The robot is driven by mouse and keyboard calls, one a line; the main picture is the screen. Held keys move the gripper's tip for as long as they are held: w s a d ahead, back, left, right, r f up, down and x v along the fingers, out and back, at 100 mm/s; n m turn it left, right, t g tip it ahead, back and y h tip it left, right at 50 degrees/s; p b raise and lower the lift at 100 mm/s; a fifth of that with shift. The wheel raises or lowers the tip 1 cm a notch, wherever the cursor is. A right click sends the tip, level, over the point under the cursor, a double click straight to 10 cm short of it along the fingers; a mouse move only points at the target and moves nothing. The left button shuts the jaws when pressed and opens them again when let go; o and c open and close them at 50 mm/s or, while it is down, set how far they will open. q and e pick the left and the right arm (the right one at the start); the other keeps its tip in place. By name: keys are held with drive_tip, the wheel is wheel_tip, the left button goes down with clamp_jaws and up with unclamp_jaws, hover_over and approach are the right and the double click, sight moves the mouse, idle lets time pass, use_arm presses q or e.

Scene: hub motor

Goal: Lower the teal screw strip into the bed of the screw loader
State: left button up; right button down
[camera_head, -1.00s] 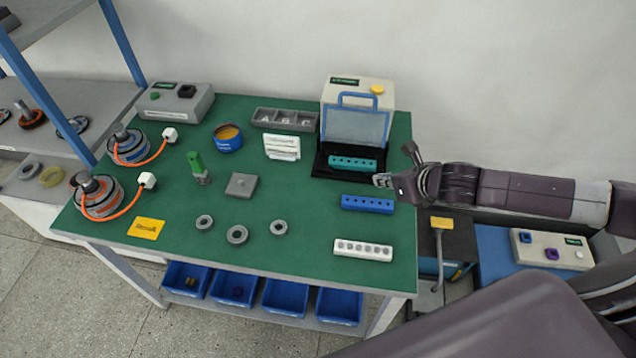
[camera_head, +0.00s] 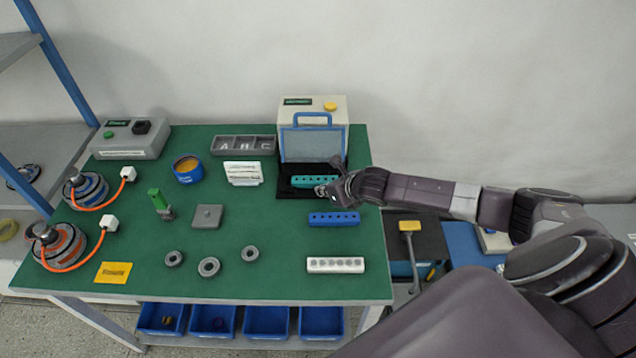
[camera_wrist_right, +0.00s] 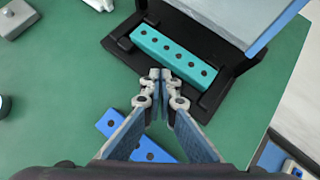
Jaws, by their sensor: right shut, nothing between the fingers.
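The teal screw strip (camera_head: 313,181) lies in the black bed of the screw loader (camera_head: 325,104). It also shows in the right wrist view (camera_wrist_right: 172,55), lying lengthwise in the bed (camera_wrist_right: 118,40). The loader's clear blue-framed lid (camera_head: 312,143) stands raised behind it. My right gripper (camera_head: 325,189) is at the front of the bed, by the strip's right end. In the right wrist view its fingertips (camera_wrist_right: 160,75) are together and empty, just in front of the strip; I cannot tell if they touch it. My left gripper is not in view.
A blue strip (camera_head: 334,219) and a white strip (camera_head: 336,265) lie on the green table (camera_head: 290,285) in front of the loader. Several grey rings, a square plate (camera_head: 207,216) and two wired motors stand further left. The table's right edge is close to my arm.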

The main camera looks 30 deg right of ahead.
sight(310, 180)
drive_tip(key=shift+w+a, duration=0.15)
drive_tip(key=shift+w, duration=0.95)
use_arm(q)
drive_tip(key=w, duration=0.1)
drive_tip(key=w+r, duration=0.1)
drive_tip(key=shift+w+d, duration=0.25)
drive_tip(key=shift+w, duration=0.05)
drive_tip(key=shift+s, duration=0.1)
use_arm(e)
drive_tip(key=shift+w, duration=0.45)
drive_tip(key=shift+w+a, duration=0.1)
drive_tip(key=shift+w, duration=0.6)
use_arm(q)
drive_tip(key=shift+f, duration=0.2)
use_arm(e)
drive_tip(key=shift+r, duration=0.1)
